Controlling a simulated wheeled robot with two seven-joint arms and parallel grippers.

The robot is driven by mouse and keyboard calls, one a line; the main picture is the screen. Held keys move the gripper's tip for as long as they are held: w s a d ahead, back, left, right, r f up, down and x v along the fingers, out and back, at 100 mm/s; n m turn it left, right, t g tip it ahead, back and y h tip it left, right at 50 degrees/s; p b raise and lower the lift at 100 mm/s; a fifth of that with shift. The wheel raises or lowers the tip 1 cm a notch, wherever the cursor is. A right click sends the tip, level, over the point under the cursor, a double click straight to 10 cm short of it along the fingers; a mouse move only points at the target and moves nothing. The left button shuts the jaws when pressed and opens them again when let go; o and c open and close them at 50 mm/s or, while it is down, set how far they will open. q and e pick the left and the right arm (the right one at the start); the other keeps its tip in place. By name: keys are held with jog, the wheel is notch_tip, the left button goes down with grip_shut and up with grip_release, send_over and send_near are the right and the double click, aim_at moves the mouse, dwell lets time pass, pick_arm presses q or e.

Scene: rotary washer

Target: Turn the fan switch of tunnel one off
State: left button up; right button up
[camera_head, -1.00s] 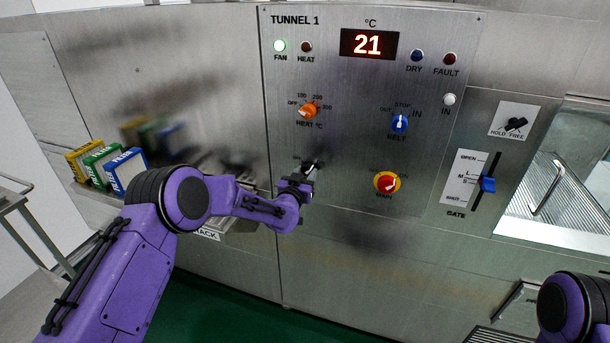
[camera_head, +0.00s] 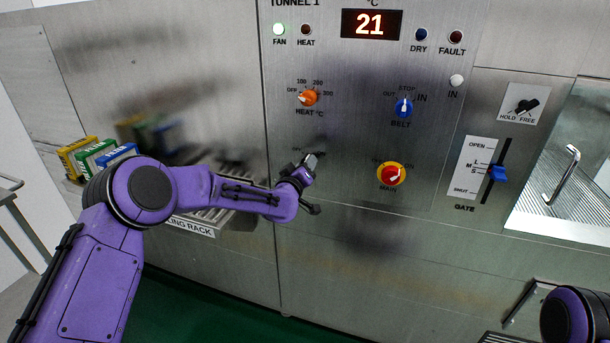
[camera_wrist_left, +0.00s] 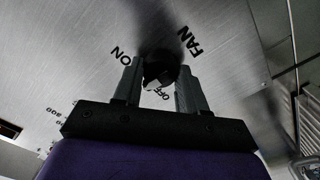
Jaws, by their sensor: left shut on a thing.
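The black fan switch (camera_wrist_left: 160,70) shows in the left wrist view between the labels ON, FAN and OFF. A pale patch shows on its side toward OFF, but I cannot tell its exact setting. My left gripper (camera_wrist_left: 157,82) has a finger on each side of the switch and is shut on it. In the head view the left gripper (camera_head: 312,183) is at the panel (camera_head: 340,230), left of the main switch, and hides the fan switch. The fan lamp (camera_head: 279,29) is lit green. My right gripper is out of view.
The orange heat knob (camera_head: 308,97) is above my gripper. The blue belt knob (camera_head: 403,107) and red-yellow main switch (camera_head: 391,174) are to its right. The gate slider (camera_head: 497,173) is farther right. A rack (camera_head: 190,225) stands at the left.

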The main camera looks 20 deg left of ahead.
pick_arm(q)
jog(key=shift+n+b, duration=4.05)
jog(key=shift+n, duration=0.85)
jog(key=o, duration=1.1)
jog(key=shift+c, duration=0.2)
jog(key=s+b, duration=0.2)
jog(key=s, duration=0.8)
jog(key=shift+s+a, duration=0.2)
jog(key=shift+s, duration=0.05)
